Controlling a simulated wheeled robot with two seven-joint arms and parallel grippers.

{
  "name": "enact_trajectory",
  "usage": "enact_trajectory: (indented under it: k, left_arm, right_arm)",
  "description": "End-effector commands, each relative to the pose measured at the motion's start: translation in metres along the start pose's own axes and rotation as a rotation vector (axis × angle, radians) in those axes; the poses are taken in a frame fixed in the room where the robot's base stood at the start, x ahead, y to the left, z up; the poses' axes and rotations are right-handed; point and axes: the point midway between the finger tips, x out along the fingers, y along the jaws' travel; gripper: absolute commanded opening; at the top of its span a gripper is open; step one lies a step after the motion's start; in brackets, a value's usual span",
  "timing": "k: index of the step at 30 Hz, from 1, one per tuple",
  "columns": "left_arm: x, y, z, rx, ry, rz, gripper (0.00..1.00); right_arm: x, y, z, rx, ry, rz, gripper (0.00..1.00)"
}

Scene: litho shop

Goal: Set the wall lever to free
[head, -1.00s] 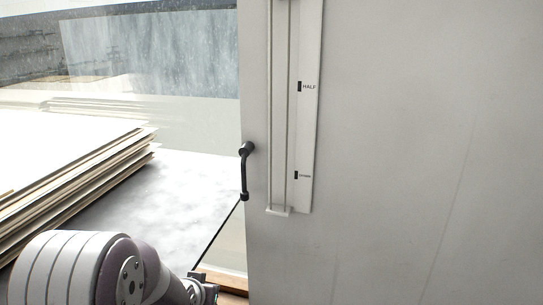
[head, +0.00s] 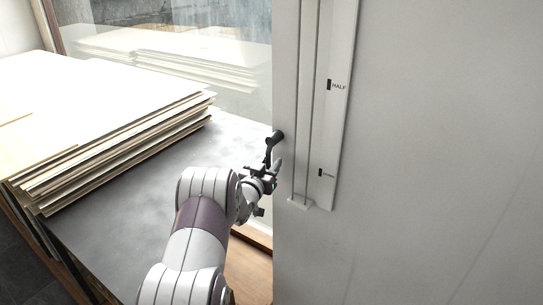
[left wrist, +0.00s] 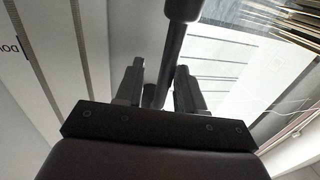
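The wall lever (head: 270,146) is a dark handle at the left edge of the grey wall panel. It hangs down from its pivot, and its lower end is partly hidden by my left gripper (head: 266,183). In the left wrist view the lever (left wrist: 174,50) runs between the two fingers of my left gripper (left wrist: 158,84). The fingers stand apart with gaps beside the dark bar, so the gripper looks open around it. No "free" mark shows. My right gripper is not in view.
A pale upright strip (head: 340,120) on the wall panel (head: 430,150) carries the mark HALF and a lower, blurred mark, with thin rods beside it. A stack of boards (head: 110,120) lies on a dark table (head: 100,235) at the left, before a window.

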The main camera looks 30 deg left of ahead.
Motion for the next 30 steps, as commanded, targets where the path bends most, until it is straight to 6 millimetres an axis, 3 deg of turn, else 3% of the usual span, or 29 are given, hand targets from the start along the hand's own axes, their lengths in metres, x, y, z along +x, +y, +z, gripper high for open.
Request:
enact_trajectory:
  k: [4,12,13,16,23,30]
  left_arm:
    - [0.010,0.000,0.000,0.000,-0.001,-0.001,0.38]
    - [0.012,0.000,0.001,0.000,-0.001,-0.001,0.38]
    - [0.012,0.000,0.001,0.000,-0.001,-0.001,0.32]
    - [0.012,0.000,0.001,0.000,-0.001,-0.001,0.00]
    - [0.012,-0.001,0.001,0.004,0.001,-0.001,0.00]
    - [0.013,-0.005,0.006,0.074,0.016,-0.002,0.00]
  right_arm:
    - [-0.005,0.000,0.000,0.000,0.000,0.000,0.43]
    - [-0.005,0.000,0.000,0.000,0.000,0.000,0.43]
    - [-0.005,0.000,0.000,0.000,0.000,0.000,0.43]
    - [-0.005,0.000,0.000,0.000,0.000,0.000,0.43]
    - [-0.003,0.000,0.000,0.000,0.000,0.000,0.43]
    - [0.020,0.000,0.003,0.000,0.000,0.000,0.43]
